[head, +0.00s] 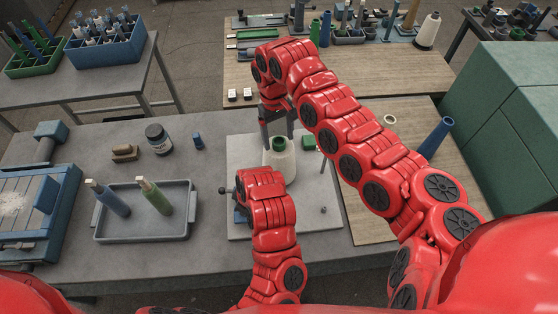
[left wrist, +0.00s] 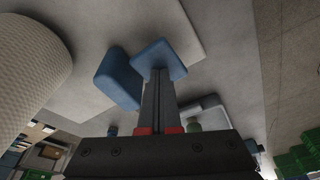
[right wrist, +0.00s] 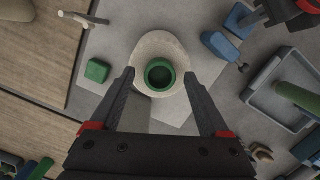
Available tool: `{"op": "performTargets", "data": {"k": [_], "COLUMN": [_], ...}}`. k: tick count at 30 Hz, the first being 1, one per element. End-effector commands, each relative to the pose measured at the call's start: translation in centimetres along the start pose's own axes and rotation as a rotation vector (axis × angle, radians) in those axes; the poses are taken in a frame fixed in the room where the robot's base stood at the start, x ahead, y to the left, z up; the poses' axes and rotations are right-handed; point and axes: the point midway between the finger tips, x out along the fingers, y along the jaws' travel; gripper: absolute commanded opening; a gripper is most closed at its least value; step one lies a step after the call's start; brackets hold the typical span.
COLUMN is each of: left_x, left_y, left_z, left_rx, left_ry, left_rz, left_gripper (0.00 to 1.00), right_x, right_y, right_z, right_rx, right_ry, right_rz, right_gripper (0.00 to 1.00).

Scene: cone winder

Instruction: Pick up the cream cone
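The cream cone (head: 279,160) stands upright on a light plate, with a green tube end (right wrist: 160,74) in its top. My right gripper (head: 277,125) is above it, pointing down. In the right wrist view the fingers of my right gripper (right wrist: 159,75) are open, one on each side of the cone's top, with gaps visible. How far down they reach is unclear. My left gripper (left wrist: 160,72) is low beside the cone, its fingers together at a blue part (left wrist: 160,58). I cannot tell whether they grip it. The cone's pale textured side (left wrist: 30,75) shows at left there.
A green block (right wrist: 97,70) sits on the plate (head: 240,150) near the cone. A grey tray (head: 110,228) with two bobbins, a dark jar (head: 158,139) and a brown block (head: 125,153) are left. A blue tube (head: 435,138) stands at right.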

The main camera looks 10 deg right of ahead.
Motion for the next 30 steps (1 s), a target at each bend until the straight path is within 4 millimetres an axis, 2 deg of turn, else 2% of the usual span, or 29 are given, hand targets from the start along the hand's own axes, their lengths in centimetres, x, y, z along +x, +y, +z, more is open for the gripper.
{"op": "performTargets", "data": {"k": [1,2,12,23,26,30], "left_x": [0.1,0.1,0.1,0.0,0.0,0.0], "left_y": [0.0,0.0,0.0,0.0,0.0,0.0], "left_z": [0.0,0.0,0.0,0.0,0.0,0.0], "left_rx": [0.001,0.001,0.001,0.001,0.0,0.0], "left_ry": [0.0,0.0,0.0,0.0,0.0,0.0], "left_rz": [-0.001,-0.001,-0.001,-0.001,-0.001,-0.001], "left_gripper": [0.0,0.0,0.0,0.0,0.0,0.0], "right_x": [0.0,0.0,0.0,-0.2,-1.0,-3.4], "right_y": [0.0,0.0,0.0,0.0,0.1,0.2], "right_z": [0.0,0.0,0.0,0.0,0.1,0.4], "right_rx": [0.0,0.0,0.0,0.0,0.001,0.001], "right_ry": [0.0,0.0,0.0,0.001,0.002,0.005], "right_rz": [0.0,0.0,0.0,0.0,0.002,0.006], "right_gripper": [0.68,0.63,0.02,0.0,0.0,0.0]}}
